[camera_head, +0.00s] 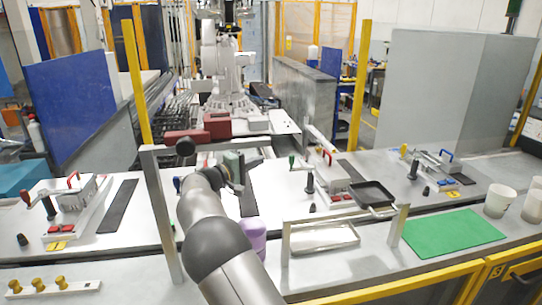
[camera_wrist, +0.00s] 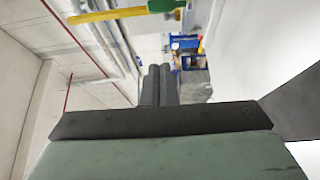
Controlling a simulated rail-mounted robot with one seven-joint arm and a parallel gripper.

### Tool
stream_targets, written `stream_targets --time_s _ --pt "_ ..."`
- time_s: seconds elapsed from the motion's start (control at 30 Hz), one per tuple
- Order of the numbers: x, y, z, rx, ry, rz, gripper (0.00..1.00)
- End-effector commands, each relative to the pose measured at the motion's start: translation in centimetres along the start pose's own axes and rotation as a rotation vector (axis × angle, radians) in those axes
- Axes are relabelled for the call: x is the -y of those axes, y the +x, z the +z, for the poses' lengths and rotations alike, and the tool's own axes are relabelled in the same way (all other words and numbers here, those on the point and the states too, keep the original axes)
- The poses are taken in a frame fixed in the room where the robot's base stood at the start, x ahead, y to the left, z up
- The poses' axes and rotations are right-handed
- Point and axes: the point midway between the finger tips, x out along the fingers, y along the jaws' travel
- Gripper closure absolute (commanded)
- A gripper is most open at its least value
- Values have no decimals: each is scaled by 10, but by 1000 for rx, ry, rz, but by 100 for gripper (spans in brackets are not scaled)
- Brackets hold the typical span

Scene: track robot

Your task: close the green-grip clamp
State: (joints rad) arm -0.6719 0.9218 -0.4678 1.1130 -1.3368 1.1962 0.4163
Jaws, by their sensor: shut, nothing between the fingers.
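The middle clamp (camera_head: 331,176) stands on the grey bench to the right of my gripper. A small green grip (camera_head: 291,162) shows at its left side, with a red handle (camera_head: 327,157) beside it. My gripper (camera_head: 244,165) is raised over the bench, left of this clamp and apart from it. In the wrist view its two dark fingers (camera_wrist: 158,84) are together with nothing between them. A green and yellow bar (camera_wrist: 165,6) shows at the top of the wrist view; I cannot tell what it is. The clamp's contact point is too small to read.
Another clamp (camera_head: 75,196) stands at the left and one (camera_head: 436,163) at the right. A black tray (camera_head: 374,192), a metal frame (camera_head: 285,244), a green mat (camera_head: 453,232) and white cups (camera_head: 499,202) lie right of my arm. A metal post (camera_head: 160,215) stands left.

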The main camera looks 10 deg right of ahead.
Motion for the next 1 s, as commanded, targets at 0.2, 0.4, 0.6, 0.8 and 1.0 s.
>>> stream_targets --time_s 0.2,0.4,0.6,0.8,1.0 --pt "-1 37 2 6 -6 -1 100" --pt "0 74 2 4 -6 -4 100" --pt "-1 97 4 1 -7 -5 100" --pt "0 89 24 1 -7 -6 100" --pt "1 85 36 1 -6 -5 100"
